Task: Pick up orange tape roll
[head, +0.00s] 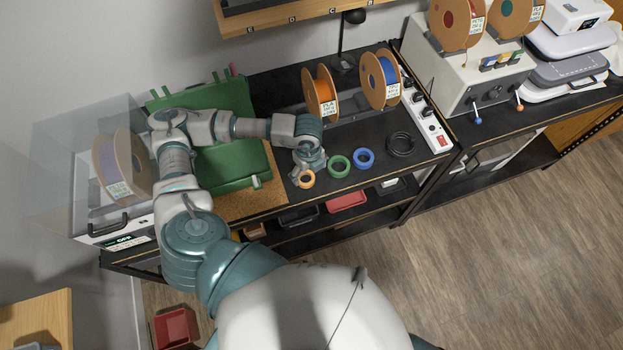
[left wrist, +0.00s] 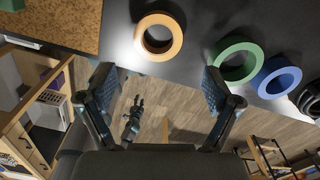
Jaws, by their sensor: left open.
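The orange tape roll (head: 307,187) lies flat on the black bench top near its front edge, the leftmost of a row of rolls. It also shows in the left wrist view (left wrist: 176,47), whole and uncovered at top centre. My left gripper (head: 307,168) is over the bench, very close to the roll in the head view. In the left wrist view its two fingers (left wrist: 158,76) are spread apart with nothing between them, and the roll appears just beyond the fingertips.
A green roll (head: 339,175), a blue roll (head: 371,158) and a black coil (head: 401,152) lie to the right. Filament spools (head: 311,92) stand behind. A green case (head: 226,177) and a cork mat (head: 234,208) are on the left. Shelf bins (head: 346,202) sit below.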

